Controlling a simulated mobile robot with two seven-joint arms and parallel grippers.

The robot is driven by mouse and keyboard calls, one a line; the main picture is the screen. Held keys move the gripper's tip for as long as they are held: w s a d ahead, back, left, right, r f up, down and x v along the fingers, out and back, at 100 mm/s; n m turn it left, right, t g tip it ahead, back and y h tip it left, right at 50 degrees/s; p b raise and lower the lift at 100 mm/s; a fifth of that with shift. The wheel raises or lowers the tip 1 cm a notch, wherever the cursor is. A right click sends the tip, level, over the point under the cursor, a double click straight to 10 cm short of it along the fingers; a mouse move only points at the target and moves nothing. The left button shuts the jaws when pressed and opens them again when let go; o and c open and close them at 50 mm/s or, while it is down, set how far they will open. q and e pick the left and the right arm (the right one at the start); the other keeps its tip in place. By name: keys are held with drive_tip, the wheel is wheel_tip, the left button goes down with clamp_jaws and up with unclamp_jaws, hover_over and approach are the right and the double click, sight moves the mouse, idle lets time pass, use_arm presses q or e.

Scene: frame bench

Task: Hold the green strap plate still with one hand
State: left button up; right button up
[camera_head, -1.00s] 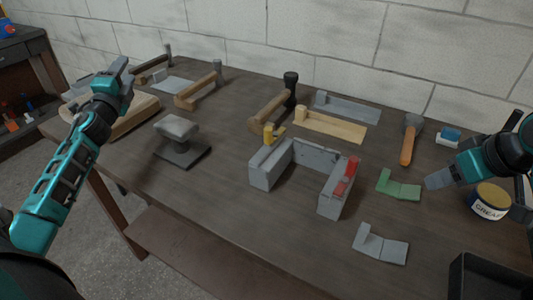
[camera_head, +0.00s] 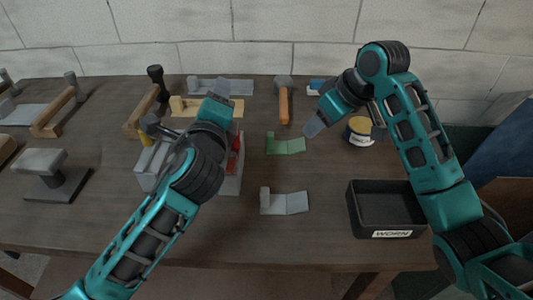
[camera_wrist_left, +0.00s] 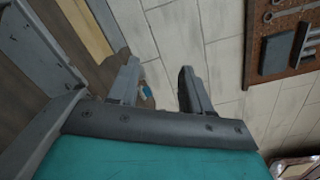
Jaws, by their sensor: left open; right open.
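The green strap plate (camera_head: 287,147) lies flat on the bench near the middle, with a raised tab at its left end. My right gripper (camera_head: 312,127) is open, just above and right of the plate in the head view, with nothing seen in it; I cannot tell its exact height. My left gripper (camera_head: 219,92) is left of the plate and over the back of the grey frame (camera_head: 230,184), which the arm partly hides. The left wrist view shows its fingers (camera_wrist_left: 159,76) apart and empty, facing the wall.
A grey strap plate (camera_head: 287,204) lies in front of the green one. An orange-handled tool (camera_head: 284,105) lies behind it. A grease tin (camera_head: 358,131) and black WORN bin (camera_head: 399,234) stand right. Bare bench lies between the plates.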

use_arm(q)
drive_tip(key=s+d+f+m+h, duration=0.3)
drive_tip(key=s+d+m, duration=0.4)
drive_tip(key=d+m, duration=0.25)
drive_tip(key=m+g+y, duration=0.2)
drive_tip(key=m+g, duration=0.1)
drive_tip(key=g, duration=0.1)
approach(270, 136)
drive_tip(key=shift+s+d+r, duration=0.15)
drive_tip(key=shift+s+r, duration=0.3)
drive_tip(key=shift+s, duration=0.05)
drive_tip(key=shift+s+d+r, duration=0.2)
drive_tip(key=shift+s+r, duration=0.2)
drive_tip(key=shift+s, duration=0.1)
drive_tip(key=shift+w+a+f, duration=0.2)
drive_tip(key=shift+w+f, duration=0.1)
drive_tip(key=shift+f, duration=0.1)
drive_tip(key=x, duration=1.2)
drive_tip(key=shift+w+a+f, duration=0.15)
drive_tip(key=shift+f, duration=0.1)
drive_tip(key=shift+c, duration=0.5)
clamp_jaws()
